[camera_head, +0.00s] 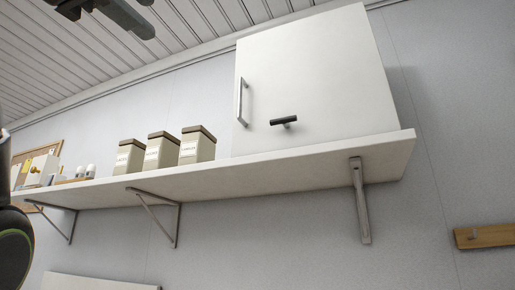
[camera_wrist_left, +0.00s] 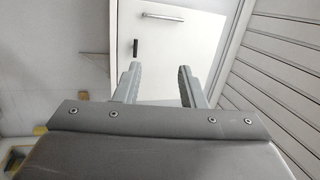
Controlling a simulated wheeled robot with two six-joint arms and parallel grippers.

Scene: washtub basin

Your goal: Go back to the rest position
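My left gripper (camera_wrist_left: 160,68) is open in the left wrist view. Its two grey fingers stand apart with nothing between them. Dark grey parts of it also show at the top left of the head view, against the ceiling and cut by the frame edge. In the wrist view the fingers overlap the white cabinet (camera_wrist_left: 167,45) in the background, and I see no contact with it. My right gripper is not in view.
The white cabinet (camera_head: 315,85), its door closed, stands on a wall shelf (camera_head: 300,160) held by metal brackets. A black bar (camera_head: 284,121) shows at the door's lower part. Three labelled canisters (camera_head: 163,150) stand left of it. A wooden rail (camera_head: 485,236) is at right.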

